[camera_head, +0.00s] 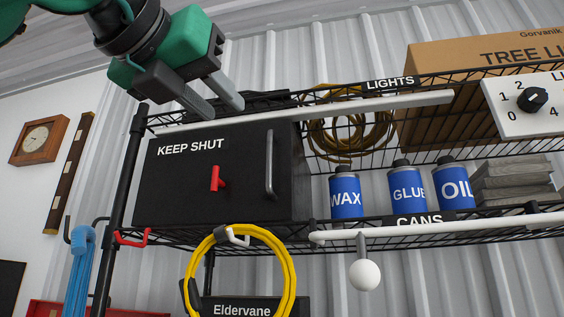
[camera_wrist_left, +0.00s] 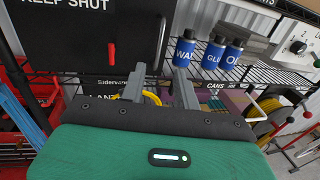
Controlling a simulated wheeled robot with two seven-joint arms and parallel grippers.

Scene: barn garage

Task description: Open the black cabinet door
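The black cabinet (camera_head: 180,205) stands on the wire shelf, its door labelled "KEEP SHUT" and closed. A red latch (camera_head: 217,180) sits mid-door, and a grey vertical bar handle (camera_head: 270,165) is near the door's right edge. In the left wrist view the cabinet door (camera_wrist_left: 80,45) fills the upper left, with the red latch (camera_wrist_left: 111,53) and the handle (camera_wrist_left: 160,44) on it. My left gripper (camera_head: 226,106) is above the handle in the head view, its fingers apart and nothing between them. The wrist view shows the same two fingers spread (camera_wrist_left: 160,86). My right gripper is not in view.
Blue cans (camera_head: 405,190) stand right of the cabinet. A white shelf-edge strip (camera_head: 300,115) runs above it. A yellow hose (camera_head: 240,232) hangs from a hook below. A white bar with a round knob (camera_head: 365,275) juts out at lower right.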

